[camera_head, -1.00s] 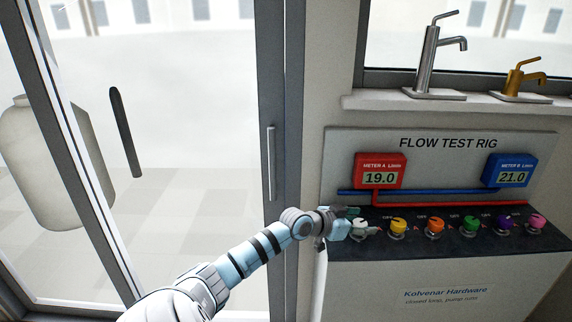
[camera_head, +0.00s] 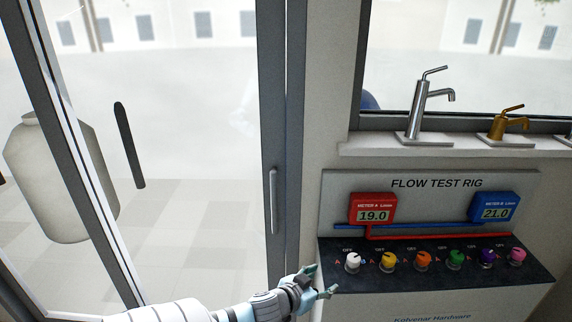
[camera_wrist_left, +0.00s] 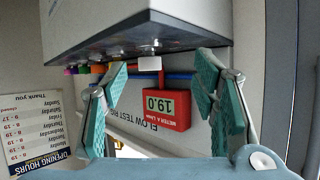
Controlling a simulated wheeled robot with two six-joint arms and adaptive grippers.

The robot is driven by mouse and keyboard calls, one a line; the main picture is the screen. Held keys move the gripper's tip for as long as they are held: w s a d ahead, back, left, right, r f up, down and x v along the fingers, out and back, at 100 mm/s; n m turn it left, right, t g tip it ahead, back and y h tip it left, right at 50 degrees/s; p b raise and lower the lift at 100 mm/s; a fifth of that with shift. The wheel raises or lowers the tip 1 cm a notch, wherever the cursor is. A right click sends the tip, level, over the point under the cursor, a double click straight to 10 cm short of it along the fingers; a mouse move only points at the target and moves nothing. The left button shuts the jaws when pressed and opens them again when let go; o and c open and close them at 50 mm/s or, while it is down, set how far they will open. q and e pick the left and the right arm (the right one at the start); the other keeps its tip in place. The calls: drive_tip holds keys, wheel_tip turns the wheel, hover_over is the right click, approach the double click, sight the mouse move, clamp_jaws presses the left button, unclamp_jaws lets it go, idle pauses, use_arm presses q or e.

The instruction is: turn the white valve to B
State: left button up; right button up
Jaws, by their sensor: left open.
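The white valve (camera_head: 352,262) is the leftmost knob on the dark top of the flow test rig, with OFF marked above it and a red A at its left. I cannot make out which way it points. My left gripper (camera_head: 319,281) is open and empty, apart from the valve, to its lower left at the rig's left edge. In the left wrist view, which is upside down, the white valve (camera_wrist_left: 149,63) shows between and beyond the open fingers (camera_wrist_left: 159,68). Red meter A (camera_head: 373,209) reads 19.0 and blue meter B (camera_head: 493,207) reads 21.0. My right gripper is out of view.
Yellow (camera_head: 389,259), orange (camera_head: 423,258), green, purple and pink valves stand in a row to the right. Red and blue pipes run behind them. A glass door with a dark frame (camera_head: 272,130) is at left.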

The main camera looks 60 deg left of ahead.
use_arm(q)
drive_tip(key=s+f+g+b, duration=0.2)
drive_tip(key=s+f, duration=0.3)
drive_tip(key=f, duration=0.7)
drive_tip(key=s+a+f+g+b, duration=0.1)
drive_tip(key=s+f, duration=0.4)
drive_tip(key=f, duration=0.6)
drive_tip(key=shift+f+g+y+b, duration=0.35)
drive_tip(key=shift+g+b, duration=0.35)
drive_tip(key=shift+b, duration=0.15)
drive_tip(key=shift+a, duration=0.1)
